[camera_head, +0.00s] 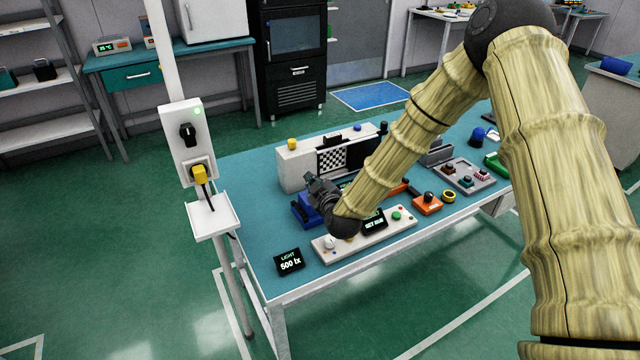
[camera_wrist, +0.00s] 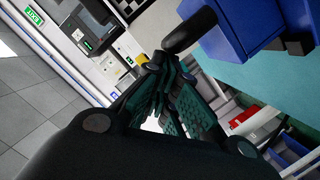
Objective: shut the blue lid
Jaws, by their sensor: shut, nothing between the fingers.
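A dark rounded piece (camera_wrist: 190,30) lies just beyond the fingertips, close to the blue faces. I cannot tell whether they touch.
A white box with a checkerboard (camera_head: 332,162) stands behind my gripper. The white button panel (camera_head: 335,252) and a black light display (camera_head: 289,262) are in front. An orange block (camera_head: 427,205) and a grey tray (camera_head: 463,178) lie to the right. The table's left end is clear.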

